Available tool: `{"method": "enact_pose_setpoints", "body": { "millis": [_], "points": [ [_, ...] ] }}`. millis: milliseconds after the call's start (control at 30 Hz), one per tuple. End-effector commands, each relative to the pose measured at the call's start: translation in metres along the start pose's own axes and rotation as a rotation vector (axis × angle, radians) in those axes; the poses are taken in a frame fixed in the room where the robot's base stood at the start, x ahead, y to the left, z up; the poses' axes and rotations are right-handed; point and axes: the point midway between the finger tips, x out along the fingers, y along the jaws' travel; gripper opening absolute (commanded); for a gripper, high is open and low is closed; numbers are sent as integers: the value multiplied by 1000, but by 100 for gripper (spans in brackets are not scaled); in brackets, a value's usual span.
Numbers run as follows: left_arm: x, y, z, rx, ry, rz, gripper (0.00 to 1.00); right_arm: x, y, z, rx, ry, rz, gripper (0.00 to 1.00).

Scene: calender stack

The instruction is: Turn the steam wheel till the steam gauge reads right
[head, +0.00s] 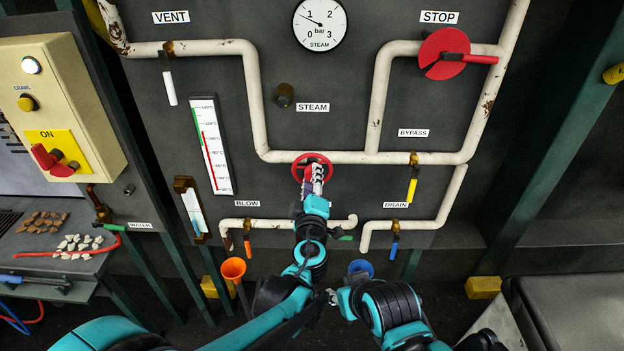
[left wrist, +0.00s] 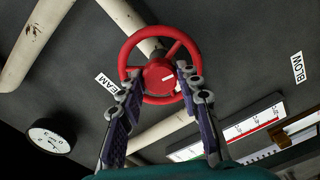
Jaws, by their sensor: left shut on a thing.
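The red steam wheel (head: 325,160) is on the white pipe below the STEAM label. In the left wrist view the wheel's rim, spokes and hub (left wrist: 158,76) show clearly. My left gripper (head: 312,180) is shut on the wheel, its fingers (left wrist: 160,80) on either side of the hub and overlapping the lower rim. The round steam gauge (head: 320,25) is at the top, marked 0 to 3 bar; its needle points up-left, a little below 1. The gauge also shows in the left wrist view (left wrist: 50,137). My right gripper (head: 332,297) is low, away from the panel; its fingers are unclear.
The yellow bypass lever (head: 412,188), blue drain lever (head: 395,246) and orange blow lever (head: 248,250) hang from pipes. A thermometer (head: 212,145) is left of the wheel. An orange funnel (head: 233,269) stands below.

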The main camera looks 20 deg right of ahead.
Motion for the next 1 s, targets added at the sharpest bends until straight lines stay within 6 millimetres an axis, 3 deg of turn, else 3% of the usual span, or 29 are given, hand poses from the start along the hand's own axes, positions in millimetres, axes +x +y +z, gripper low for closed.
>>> {"method": "enact_pose_setpoints", "body": {
  "millis": [33, 67, 133, 433, 567, 1000],
  "points": [
    [-1, -1, 1, -2, -2, -1, 5, 0, 0, 0, 0, 0, 0, 40],
    [-1, -1, 1, -2, -2, 0, 39, 0, 0, 0, 0, 0, 0, 40],
    [-1, -1, 1, -1, -1, 0, 55, 0, 0, 0, 0, 0, 0, 40],
    [-1, 0, 0, 0, -1, 0, 55, 0, 0, 0, 0, 0, 0, 40],
    [-12, 0, 1, 1, -1, 0, 55, 0, 0, 0, 0, 0, 0, 40],
    [-100, 0, 1, 0, -3, 1, 55, 0, 0, 0, 0, 0, 0, 40]
  ]
}}
